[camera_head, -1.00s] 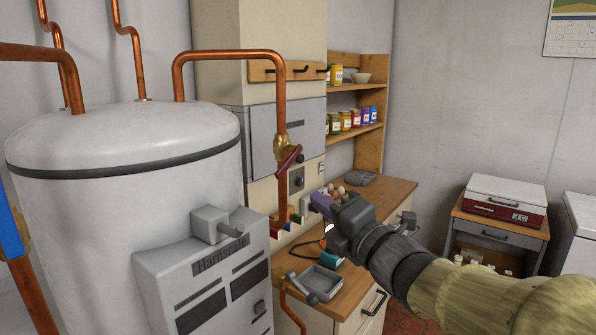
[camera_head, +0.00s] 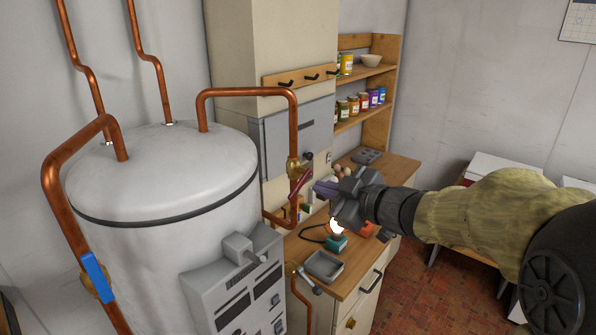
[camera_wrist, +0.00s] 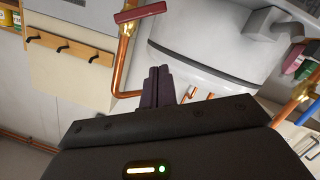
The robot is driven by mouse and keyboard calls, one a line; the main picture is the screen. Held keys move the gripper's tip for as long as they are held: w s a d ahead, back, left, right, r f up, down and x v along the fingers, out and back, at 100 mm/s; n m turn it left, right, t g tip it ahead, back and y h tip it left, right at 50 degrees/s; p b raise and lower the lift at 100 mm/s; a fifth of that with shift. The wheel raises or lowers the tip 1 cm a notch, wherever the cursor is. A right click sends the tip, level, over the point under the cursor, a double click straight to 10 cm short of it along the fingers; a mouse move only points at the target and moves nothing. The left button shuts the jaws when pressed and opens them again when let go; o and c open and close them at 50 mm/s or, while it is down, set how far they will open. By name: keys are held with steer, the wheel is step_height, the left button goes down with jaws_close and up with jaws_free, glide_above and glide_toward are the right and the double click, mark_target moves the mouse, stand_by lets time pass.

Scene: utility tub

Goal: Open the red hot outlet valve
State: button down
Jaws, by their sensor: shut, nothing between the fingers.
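The red valve handle (camera_head: 300,184) sits on a brass valve body (camera_head: 293,165) on the copper pipe right of the white tank (camera_head: 150,180). It slants across the pipe. My gripper (camera_head: 320,188) is shut and empty, with its purple fingers just right of the handle. I cannot tell from the head view whether they touch it. In the wrist view, the red handle (camera_wrist: 142,12) lies above and left of the closed fingertips (camera_wrist: 159,72), with a visible gap in the picture.
A blue valve handle (camera_head: 96,277) is on the left copper pipe. A grey heater box (camera_head: 235,285) stands in front of the tank. A wooden counter (camera_head: 345,280) with a grey tray (camera_head: 323,266) and small items lies below my gripper. A shelf with jars (camera_head: 365,100) is behind.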

mark_target(299, 190)
steer(key=shift+a, duration=0.1)
steer(key=x, duration=0.3)
steer(key=f+p+x, duration=0.1)
steer(key=x, duration=0.3)
steer(key=d+f+p+x, duration=0.1)
steer(key=x, duration=0.2)
steer(key=shift+w+a+f, duration=0.15)
steer(key=shift+w+f, duration=0.05)
steer(key=shift+w, duration=0.35)
steer(key=shift+w+d+f, duration=0.35)
steer(key=shift+w+f, duration=0.05)
steer(key=shift+f, duration=0.2)
steer(key=shift+s+r, duration=0.1)
steer(key=shift+s, duration=0.1)
steer(key=shift+w, duration=0.15)
